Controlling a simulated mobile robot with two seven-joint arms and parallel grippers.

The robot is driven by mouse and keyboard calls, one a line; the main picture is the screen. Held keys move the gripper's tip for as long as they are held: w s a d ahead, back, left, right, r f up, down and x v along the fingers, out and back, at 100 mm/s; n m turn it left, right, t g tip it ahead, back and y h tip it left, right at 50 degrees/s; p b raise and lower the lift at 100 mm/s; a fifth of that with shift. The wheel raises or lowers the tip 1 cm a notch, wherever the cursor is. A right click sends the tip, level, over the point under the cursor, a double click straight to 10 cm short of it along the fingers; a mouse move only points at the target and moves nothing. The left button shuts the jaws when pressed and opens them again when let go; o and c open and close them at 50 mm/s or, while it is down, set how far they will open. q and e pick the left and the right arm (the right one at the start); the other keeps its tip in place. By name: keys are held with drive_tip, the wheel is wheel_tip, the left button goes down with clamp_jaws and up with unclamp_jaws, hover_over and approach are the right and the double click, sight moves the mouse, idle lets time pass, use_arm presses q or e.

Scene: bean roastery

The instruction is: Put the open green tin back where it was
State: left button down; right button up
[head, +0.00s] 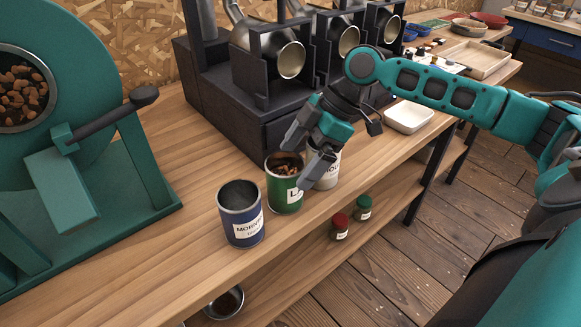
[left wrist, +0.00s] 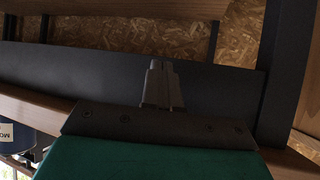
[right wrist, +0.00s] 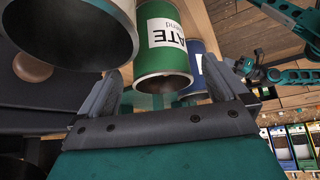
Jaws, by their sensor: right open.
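The open green tin (head: 285,200) stands upright on the wooden bench, with brown beans inside and a white label. It also shows in the right wrist view (right wrist: 160,56), ahead of the fingers. My right gripper (head: 309,153) is open, just beside and above the green tin, and holds nothing. A blue tin (head: 240,222), open and seemingly empty, stands to its left. A pale tin (head: 327,178) stands to its right, partly hidden by my gripper. My left gripper (left wrist: 162,88) shows only in the left wrist view, fingers together and nothing seen between them.
A teal roaster (head: 95,100) stands at the left. Dark machines with metal drums (head: 280,55) line the back. A white tray (head: 408,117) lies at the right. Small jars (head: 340,228) and a bowl (head: 223,302) are on the lower shelf. Bench left of the blue tin is clear.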

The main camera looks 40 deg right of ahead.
use_arm(q)
drive_tip(key=shift+s+a+f+p, duration=0.1)
drive_tip(key=shift+s+a+p, duration=0.15)
drive_tip(key=shift+p, duration=0.15)
use_arm(e)
drive_tip(key=v, duration=0.8)
